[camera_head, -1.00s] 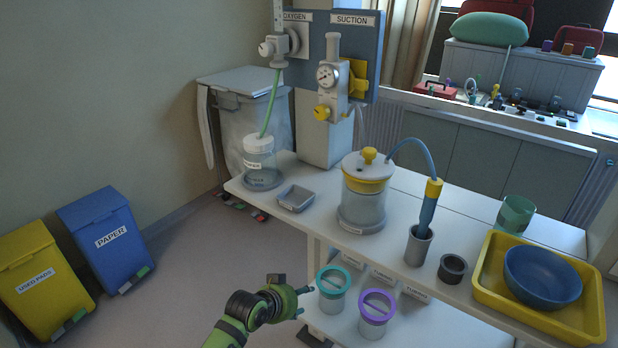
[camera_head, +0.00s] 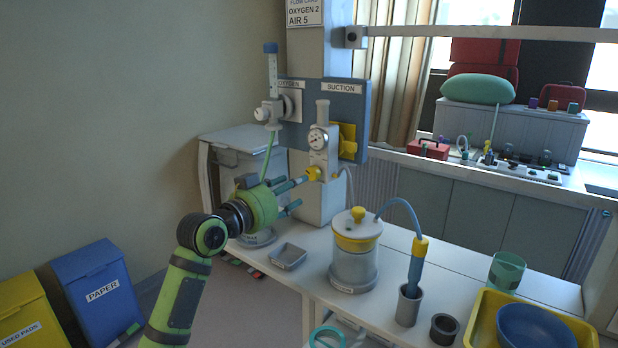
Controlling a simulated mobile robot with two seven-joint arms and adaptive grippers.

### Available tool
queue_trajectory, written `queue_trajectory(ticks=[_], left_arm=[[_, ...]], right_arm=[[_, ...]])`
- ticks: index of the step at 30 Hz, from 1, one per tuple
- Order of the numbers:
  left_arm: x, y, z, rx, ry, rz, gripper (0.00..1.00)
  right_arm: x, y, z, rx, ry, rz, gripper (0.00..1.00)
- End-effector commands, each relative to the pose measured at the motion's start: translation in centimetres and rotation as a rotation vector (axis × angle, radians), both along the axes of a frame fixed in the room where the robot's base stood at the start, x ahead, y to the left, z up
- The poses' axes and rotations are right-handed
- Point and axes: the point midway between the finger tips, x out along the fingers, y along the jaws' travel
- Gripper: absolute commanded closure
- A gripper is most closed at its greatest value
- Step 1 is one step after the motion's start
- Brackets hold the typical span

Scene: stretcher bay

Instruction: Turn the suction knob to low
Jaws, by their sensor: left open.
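The suction regulator (camera_head: 319,143) hangs on the blue wall panel under the SUCTION label (camera_head: 344,88). It has a round gauge and a yellow knob (camera_head: 313,174) at its lower end. My left gripper (camera_head: 298,193) is open, its fingers pointing right toward the knob. The upper fingertip is close to the knob's left side; I cannot tell whether it touches. The lower finger sits below and left of the knob. The knob's setting marks are too small to read. My right gripper is out of view.
The oxygen flowmeter (camera_head: 270,112) and green tube stand just left of the regulator, above my gripper. On the table below are a small grey tray (camera_head: 288,257), a yellow-lidded canister (camera_head: 355,262) with a blue hose, and a grey holder (camera_head: 408,306).

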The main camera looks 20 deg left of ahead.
Motion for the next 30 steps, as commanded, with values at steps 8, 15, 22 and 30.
queue_trajectory(ticks=[8,15,22,30], left_arm=[[2.7,-0.8,0.9,-0.007,-0.008,-0.001,0.44],[5.6,-1.9,0.8,-0.006,-0.008,0.0,0.44],[6.7,-2.3,0.6,-0.003,-0.01,0.0,0.44],[6.7,-2.3,0.5,-0.003,-0.01,0.0,0.52]], right_arm=[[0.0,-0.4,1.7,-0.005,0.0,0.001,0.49],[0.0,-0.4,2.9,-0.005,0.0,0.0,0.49],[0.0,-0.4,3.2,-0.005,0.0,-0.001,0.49],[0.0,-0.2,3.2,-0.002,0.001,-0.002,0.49]])
